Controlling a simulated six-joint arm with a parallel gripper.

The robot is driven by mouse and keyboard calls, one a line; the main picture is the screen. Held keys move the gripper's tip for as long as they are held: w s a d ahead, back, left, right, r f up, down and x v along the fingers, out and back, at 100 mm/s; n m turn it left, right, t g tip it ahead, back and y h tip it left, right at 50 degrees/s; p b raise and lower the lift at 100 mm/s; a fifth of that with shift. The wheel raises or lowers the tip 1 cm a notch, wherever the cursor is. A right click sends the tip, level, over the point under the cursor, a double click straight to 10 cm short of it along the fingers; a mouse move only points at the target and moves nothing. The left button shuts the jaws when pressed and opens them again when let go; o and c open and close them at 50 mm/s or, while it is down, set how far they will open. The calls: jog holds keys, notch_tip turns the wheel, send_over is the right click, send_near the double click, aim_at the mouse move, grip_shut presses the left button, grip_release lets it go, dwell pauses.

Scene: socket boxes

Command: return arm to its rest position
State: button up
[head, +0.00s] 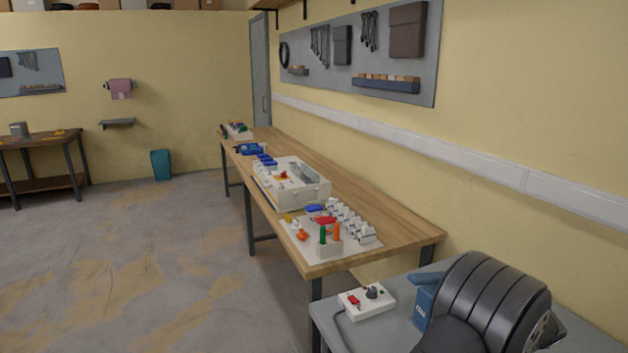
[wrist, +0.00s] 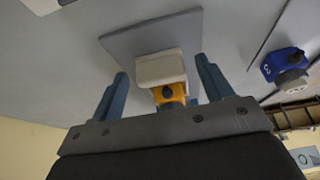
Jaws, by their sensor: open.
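In the wrist view, my gripper (wrist: 161,68) has its two blue fingers spread wide, with a gap on each side of what shows between them. A part with a white block (wrist: 160,67) and a yellow section (wrist: 169,91) shows between the fingers, over a grey square plate (wrist: 128,42). I cannot tell its exact distance from the fingers. My gripper's fingers do not show in the head view; a large dark part of my arm fills the lower right there.
A long wooden workbench (head: 345,219) runs along the right wall, with a white box (head: 312,190) and several small coloured parts. A control box (head: 367,301) with a red button sits on the grey table (head: 330,322). In the wrist view, a blue part marked 3 (wrist: 283,64) is at right.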

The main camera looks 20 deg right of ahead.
dwell(0.3)
jog(key=v, duration=1.8)
jog(key=x, duration=1.7)
jog(key=shift+w+f, duration=0.1)
jog(key=shift+f, duration=0.1)
jog(key=w, duration=1.3)
jog(key=shift+f, duration=0.25)
jog(key=v, duration=1.7)
jog(key=w+a+r+g+h, duration=0.1)
jog(key=w+a+r, duration=0.1)
jog(key=a+r, duration=0.2)
jog(key=shift+a+r, duration=0.25)
jog(key=shift+r, duration=0.4)
jog(key=shift+s+f, duration=0.1)
jog(key=s+d+f+t+y, duration=0.1)
jog(key=s+d+f, duration=0.1)
jog(key=d+f, duration=0.25)
jog(key=x, duration=1.2)
jog(key=shift+s+f, duration=0.2)
jog(key=shift+f, duration=0.1)
